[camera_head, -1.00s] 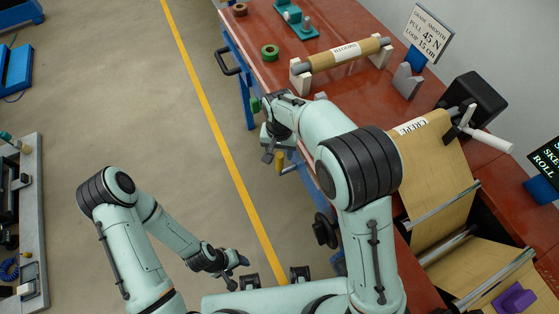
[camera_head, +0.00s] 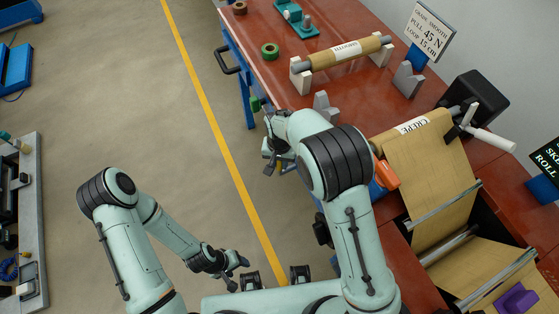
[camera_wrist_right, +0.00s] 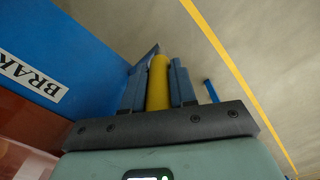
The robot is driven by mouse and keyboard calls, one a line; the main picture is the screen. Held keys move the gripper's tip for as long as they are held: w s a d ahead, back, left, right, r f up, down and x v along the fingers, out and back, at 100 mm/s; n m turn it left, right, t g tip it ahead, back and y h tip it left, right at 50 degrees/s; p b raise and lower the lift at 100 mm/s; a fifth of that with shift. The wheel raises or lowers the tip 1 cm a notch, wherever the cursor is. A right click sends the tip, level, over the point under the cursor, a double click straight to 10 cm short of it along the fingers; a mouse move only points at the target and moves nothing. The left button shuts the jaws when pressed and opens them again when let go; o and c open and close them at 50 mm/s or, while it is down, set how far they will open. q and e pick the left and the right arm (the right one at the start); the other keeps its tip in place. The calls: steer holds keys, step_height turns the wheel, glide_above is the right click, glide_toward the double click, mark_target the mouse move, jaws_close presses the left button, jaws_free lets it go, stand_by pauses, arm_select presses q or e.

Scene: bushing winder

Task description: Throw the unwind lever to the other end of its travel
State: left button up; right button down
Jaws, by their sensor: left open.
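A yellow lever handle (camera_wrist_right: 158,82) stands out beside a blue panel (camera_wrist_right: 75,55) lettered "BRAK", the rest of the word cut off, in the right wrist view. My right gripper (camera_wrist_right: 158,88) has a finger close along each side of the handle, with no clear gap, and appears shut on it. In the head view my right gripper (camera_head: 271,162) is at the bench's front edge, partly hidden by its wrist; the lever is mostly hidden there. My left gripper (camera_head: 236,265) is open and empty, low over the floor, far from the bench.
The red bench top (camera_head: 345,88) carries a crepe roll (camera_head: 412,127) with a white crank handle (camera_head: 492,139), a smooth roll (camera_head: 345,53) on stands, and a purple block (camera_head: 516,298). An orange part (camera_head: 387,175) lies close behind my right arm.

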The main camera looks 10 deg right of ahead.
mark_target(283, 172)
steer(key=shift+s+d+f+t+y+b, duration=0.15)
steer(key=shift+s+t+b, duration=0.25)
steer(key=shift+b, duration=0.4)
steer(key=shift+s+f+t+y+b, duration=0.15)
steer(key=shift+s+t+b, duration=0.25)
steer(key=shift+b, duration=0.45)
steer(key=shift+s+d+t+y+b, duration=0.1)
steer(key=shift+s+t+y+b, duration=0.15)
steer(key=shift+t+b, duration=0.4)
arm_select(q)
steer(key=s+f+b, duration=0.2)
steer(key=s+f, duration=0.1)
steer(key=f, duration=0.5)
steer(key=shift+s, duration=0.15)
arm_select(e)
steer(key=shift+s+d+f+t+y, duration=0.2)
steer(key=shift+s+t, duration=0.2)
steer(key=shift+t, duration=0.2)
steer(key=shift+s+d+f+t+y, duration=0.15)
steer(key=shift+s+t, duration=0.25)
steer(key=shift+t, duration=0.25)
steer(key=shift+s+d+f+t+y, duration=0.1)
steer(key=shift+s+d+t+y, duration=0.1)
steer(key=shift+s+t, duration=0.3)
steer(key=shift+w, duration=0.1)
steer(key=c, duration=0.9)
jaws_free()
